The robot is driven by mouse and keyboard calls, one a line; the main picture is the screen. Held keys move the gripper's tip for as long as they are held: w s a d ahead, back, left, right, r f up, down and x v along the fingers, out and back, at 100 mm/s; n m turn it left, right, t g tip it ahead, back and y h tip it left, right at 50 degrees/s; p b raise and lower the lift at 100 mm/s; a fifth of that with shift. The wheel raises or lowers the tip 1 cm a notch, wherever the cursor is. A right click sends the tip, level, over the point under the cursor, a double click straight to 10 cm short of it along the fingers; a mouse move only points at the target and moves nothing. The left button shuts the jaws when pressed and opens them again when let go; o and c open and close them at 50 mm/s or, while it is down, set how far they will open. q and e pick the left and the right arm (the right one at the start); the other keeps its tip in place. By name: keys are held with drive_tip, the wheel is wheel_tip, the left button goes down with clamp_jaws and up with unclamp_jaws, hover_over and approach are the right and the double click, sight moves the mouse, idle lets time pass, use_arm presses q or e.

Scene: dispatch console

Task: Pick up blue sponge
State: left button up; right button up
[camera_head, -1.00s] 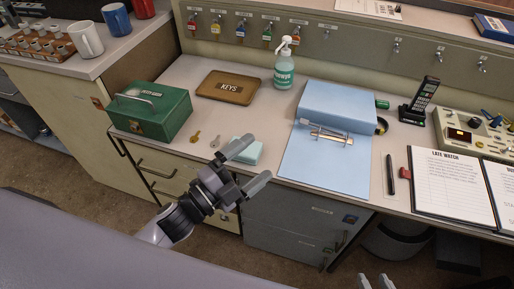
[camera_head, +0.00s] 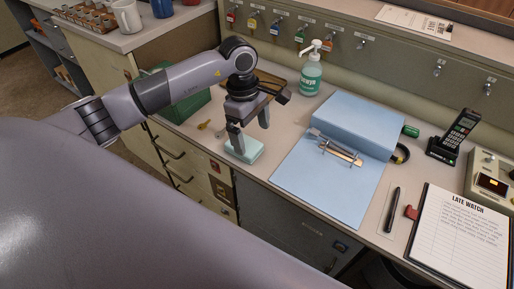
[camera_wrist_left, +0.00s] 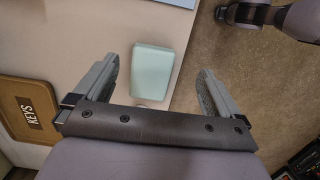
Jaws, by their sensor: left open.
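The sponge (camera_head: 244,152) is a pale blue-green block lying flat on the counter near its front edge. My left gripper (camera_head: 250,138) points down over it, jaws open and empty, with one finger at each side in the head view. In the left wrist view, the sponge (camera_wrist_left: 152,72) lies between the two spread fingers of my left gripper (camera_wrist_left: 160,82), closer to the left finger. Whether a finger touches it cannot be told. My right gripper is not clearly visible.
A green box (camera_head: 188,104) and the keys tray (camera_head: 266,80) are partly behind my left arm. A brass key (camera_head: 204,125) lies left of the sponge. Floor lies beyond the counter edge.

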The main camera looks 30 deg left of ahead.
use_arm(q)
drive_tip(key=a, duration=0.1)
drive_tip(key=w+a+r+y, duration=0.1)
drive_tip(key=a, duration=0.1)
drive_tip(key=shift+r+y, duration=0.1)
drive_tip(key=shift+y, duration=0.2)
drive_tip(key=shift+a+f+p, duration=0.15)
drive_tip(key=shift+f+p, duration=0.1)
drive_tip(key=shift+f, duration=1.5)
drive_tip(key=shift+a+f+p, duration=0.15)
drive_tip(key=shift+f+p, duration=0.1)
drive_tip(key=shift+f, duration=1.5)
drive_tip(key=c, duration=1.2)
wheel_tip(320, 180, up, 20)
drive_tip(key=shift+r+b, duration=0.1)
drive_tip(key=shift+b, duration=0.3)
